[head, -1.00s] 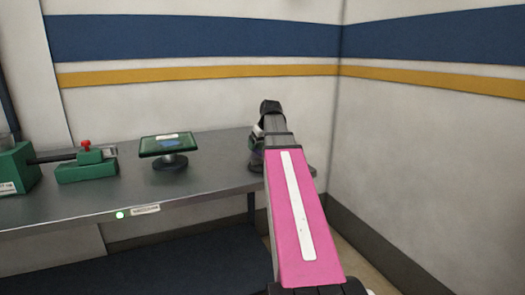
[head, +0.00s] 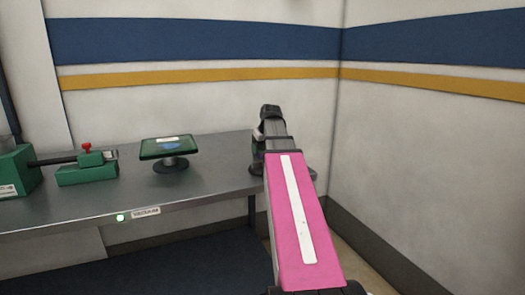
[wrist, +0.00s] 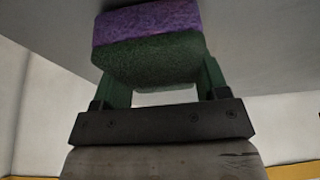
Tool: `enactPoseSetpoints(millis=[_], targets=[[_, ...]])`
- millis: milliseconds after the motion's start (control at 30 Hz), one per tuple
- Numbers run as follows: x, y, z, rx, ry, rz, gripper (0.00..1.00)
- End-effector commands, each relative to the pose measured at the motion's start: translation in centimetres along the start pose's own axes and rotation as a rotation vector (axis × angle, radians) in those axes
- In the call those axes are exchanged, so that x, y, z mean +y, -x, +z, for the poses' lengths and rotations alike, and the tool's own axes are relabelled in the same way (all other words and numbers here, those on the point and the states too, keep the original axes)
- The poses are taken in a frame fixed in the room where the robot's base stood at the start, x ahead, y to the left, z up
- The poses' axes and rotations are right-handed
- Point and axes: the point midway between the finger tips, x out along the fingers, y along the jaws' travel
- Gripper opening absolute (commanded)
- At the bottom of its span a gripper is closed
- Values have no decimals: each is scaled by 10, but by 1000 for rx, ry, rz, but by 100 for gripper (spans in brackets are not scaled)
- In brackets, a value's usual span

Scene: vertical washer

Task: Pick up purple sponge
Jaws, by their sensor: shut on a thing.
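A sponge (wrist: 150,40) with a purple layer and a dark green layer fills the top middle of the wrist view. My gripper (wrist: 158,75) is shut on it, with its green fingers on either side of the sponge. In the head view my pink arm reaches up toward the bench's right end. My arm hides the gripper and the sponge there.
A grey metal bench (head: 215,170) runs along the wall. A green tablet-like stand (head: 169,150) and a green device with a red knob (head: 87,165) stand on it. The side wall (head: 430,160) is close on the right.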

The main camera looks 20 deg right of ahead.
Motion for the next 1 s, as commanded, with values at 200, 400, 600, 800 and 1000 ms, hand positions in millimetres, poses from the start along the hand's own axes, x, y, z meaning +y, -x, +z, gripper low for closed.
enactPoseSetpoints(millis=[200,400,600,800,1000], targets=[[0,18,-8,1,0,0,46],[-24,49,-14,2,5,-1,46],[-67,77,-16,2,4,-1,46],[-97,97,-17,1,2,0,46],[-112,106,-18,0,1,-1,46]])
